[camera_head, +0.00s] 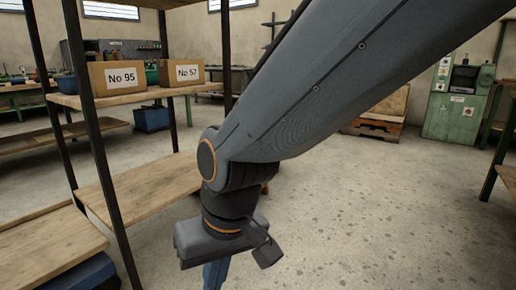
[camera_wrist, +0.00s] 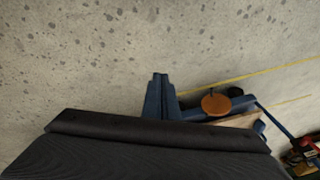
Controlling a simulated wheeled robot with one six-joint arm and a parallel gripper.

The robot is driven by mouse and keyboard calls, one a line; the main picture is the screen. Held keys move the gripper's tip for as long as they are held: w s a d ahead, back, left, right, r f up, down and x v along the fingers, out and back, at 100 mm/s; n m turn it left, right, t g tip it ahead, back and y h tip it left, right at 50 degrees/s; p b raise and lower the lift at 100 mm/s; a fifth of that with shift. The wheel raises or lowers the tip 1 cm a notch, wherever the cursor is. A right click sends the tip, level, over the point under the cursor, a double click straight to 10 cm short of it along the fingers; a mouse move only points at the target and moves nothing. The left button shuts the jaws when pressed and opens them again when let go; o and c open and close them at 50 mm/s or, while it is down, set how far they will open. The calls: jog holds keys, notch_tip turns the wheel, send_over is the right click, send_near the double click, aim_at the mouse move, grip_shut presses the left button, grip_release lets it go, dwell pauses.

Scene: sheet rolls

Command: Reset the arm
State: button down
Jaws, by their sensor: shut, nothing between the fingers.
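My arm (camera_head: 320,85) reaches down from the top right of the head view to its wrist at the lower middle. My gripper (camera_head: 214,276) hangs below the wrist, its blue fingers partly cut off by the bottom edge. In the wrist view my gripper (camera_wrist: 160,78) shows as narrow blue fingers close together over the speckled floor. It is shut and holds nothing.
A shelf rack (camera_head: 145,190) stands at left, with box No 95 (camera_head: 112,85) and box No 57 (camera_head: 185,84) on it. A green machine (camera_head: 455,115) and wooden pallets (camera_head: 380,115) are at the back. Speckled floor (camera_head: 370,210) lies open at right.

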jog(key=s+d+r+g+p, duration=0.1)
jog(key=s+d+r, duration=0.1)
jog(key=s+d, duration=0.45)
jog(key=d+r+m+h+p, duration=0.1)
jog(key=d+r+m+p, duration=0.2)
jog(key=d+r+p, duration=0.7)
jog(key=d+r+m+h+p, duration=0.1)
jog(key=d+r+m+p, duration=0.2)
jog(key=d+r+p, duration=0.7)
notch_tip(320, 180, up, 8)
jog(key=p, duration=1.7)
jog(key=shift+d+h, duration=0.2)
jog(key=shift+h, duration=0.1)
